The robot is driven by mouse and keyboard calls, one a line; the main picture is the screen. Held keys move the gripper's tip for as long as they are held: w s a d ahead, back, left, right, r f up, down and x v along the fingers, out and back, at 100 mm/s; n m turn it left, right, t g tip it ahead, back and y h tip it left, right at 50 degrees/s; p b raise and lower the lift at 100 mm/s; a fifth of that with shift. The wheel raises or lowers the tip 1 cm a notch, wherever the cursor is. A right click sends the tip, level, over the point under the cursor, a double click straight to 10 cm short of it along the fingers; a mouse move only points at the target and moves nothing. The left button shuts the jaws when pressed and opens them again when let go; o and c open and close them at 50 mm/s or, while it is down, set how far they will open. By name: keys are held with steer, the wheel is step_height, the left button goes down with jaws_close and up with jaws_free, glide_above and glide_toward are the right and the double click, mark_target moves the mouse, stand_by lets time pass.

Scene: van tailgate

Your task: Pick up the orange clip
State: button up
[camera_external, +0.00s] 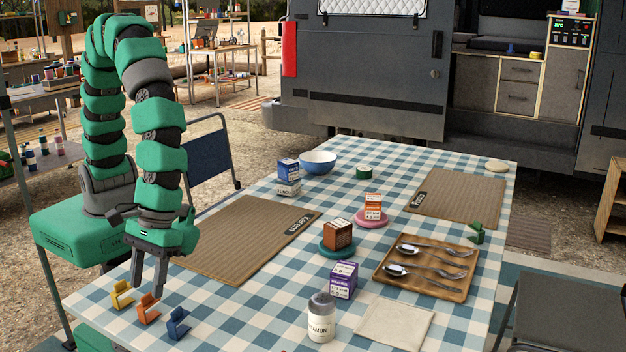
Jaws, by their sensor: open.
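The orange clip (148,308) lies on the checked tablecloth near the table's front left corner. A yellow clip (122,295) is just to its left and a blue clip (177,323) just to its right. My gripper (149,281) points down above the orange clip, with its fingers apart and nothing between them. The fingertips look close above the clip; I cannot tell the exact gap.
A brown placemat (235,240) lies behind the clips. A spice jar (321,317), a purple box (343,279) and a wooden cutlery tray (425,290) stand to the right. The cloth between the clips and the jar is clear.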

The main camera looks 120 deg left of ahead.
mark_target(145, 296)
steer(key=b+x, duration=0.2)
steer(key=x, duration=0.4)
steer(key=shift+w+d+r, duration=0.1)
jaws_close()
